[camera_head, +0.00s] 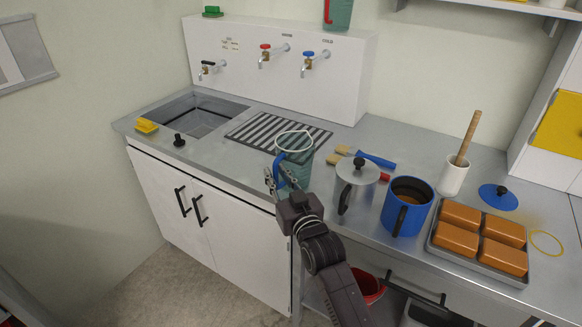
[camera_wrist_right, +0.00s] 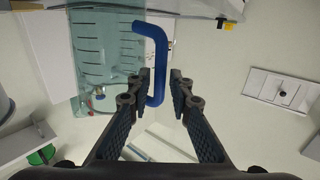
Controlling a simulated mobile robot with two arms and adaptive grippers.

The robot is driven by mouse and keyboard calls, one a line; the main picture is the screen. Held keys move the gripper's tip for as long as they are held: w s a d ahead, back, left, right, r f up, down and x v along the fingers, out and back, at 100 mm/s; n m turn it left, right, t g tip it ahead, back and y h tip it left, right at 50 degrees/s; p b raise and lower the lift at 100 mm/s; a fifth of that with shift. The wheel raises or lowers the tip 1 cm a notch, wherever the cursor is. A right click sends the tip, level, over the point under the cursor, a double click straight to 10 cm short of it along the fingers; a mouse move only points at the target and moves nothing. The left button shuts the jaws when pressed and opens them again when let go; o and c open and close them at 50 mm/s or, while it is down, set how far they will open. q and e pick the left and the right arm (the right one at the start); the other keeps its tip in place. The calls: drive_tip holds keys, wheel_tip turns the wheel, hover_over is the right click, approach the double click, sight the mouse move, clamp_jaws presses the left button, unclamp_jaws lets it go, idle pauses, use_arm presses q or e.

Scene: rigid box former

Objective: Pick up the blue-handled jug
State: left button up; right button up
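The blue-handled jug (camera_head: 297,172) is a clear teal jug with a pale rim. In the head view it is upright at the front edge of the counter, by the striped drainer. My right gripper (camera_head: 281,184) is at its blue handle (camera_head: 281,168). The jug's marked wall (camera_wrist_right: 103,50) is to the left there. Whether its base touches the counter is hard to tell. My left gripper is out of view.
A lidded metal pot (camera_head: 357,177), a blue mug (camera_head: 407,207) and a tray (camera_head: 437,252) of brown blocks stand to the right. Brushes (camera_head: 372,160) lie behind the pot. The sink (camera_head: 203,116) is at left. A red-handled jug (camera_head: 340,13) stands on the tap panel (camera_head: 340,85).

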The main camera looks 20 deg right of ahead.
drive_tip(key=shift+w, duration=0.6)
clamp_jaws()
